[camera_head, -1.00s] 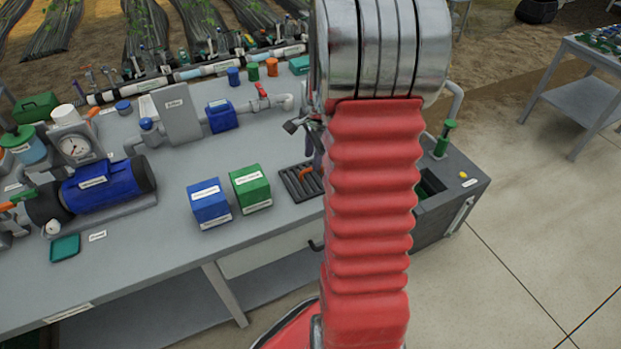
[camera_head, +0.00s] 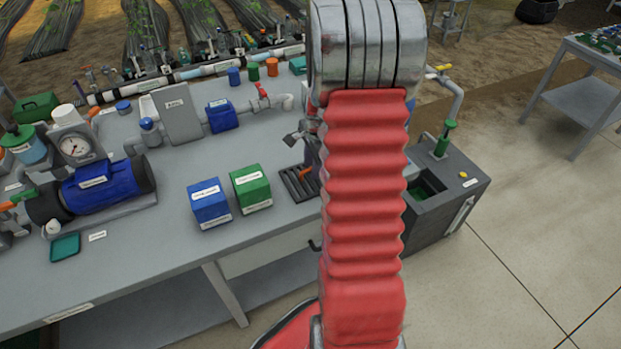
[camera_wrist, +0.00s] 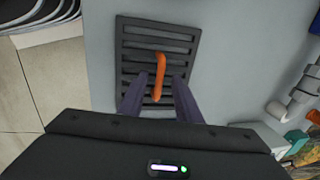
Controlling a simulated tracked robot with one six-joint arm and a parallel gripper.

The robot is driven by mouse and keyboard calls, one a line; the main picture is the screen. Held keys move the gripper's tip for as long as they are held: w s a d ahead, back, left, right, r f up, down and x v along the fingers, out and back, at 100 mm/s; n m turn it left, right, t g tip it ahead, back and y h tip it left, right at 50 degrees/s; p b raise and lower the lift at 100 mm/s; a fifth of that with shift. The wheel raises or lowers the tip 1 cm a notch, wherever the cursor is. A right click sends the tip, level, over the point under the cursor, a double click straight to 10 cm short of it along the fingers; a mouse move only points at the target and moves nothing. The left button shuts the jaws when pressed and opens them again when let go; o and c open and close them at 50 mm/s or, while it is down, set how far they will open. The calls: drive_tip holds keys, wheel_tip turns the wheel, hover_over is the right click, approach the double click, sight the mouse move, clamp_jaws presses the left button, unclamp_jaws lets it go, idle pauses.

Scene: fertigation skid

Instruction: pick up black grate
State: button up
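The black grate (camera_head: 294,186) lies on the grey bench, partly hidden behind my red arm in the head view. In the wrist view the slatted grate (camera_wrist: 129,40) is seen from above with an orange bar or handle (camera_wrist: 159,68) across its middle. My gripper (camera_wrist: 160,80) is open, with its two dark fingers apart on either side of the lower end of the orange bar. I see gaps between the bar and both fingers. Height above the grate is hard to judge. In the head view the fingers are mostly hidden behind my arm.
A green box (camera_head: 250,188) and a blue box (camera_head: 209,204) stand left of the grate. A dark sink unit (camera_head: 455,190) with a green-topped fitting is at the right. Pipes and a blue pump (camera_head: 100,188) occupy the left and back. The front bench strip is clear.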

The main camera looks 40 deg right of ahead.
drive_tip(key=shift+c, duration=0.2)
clamp_jaws()
idle(1.1)
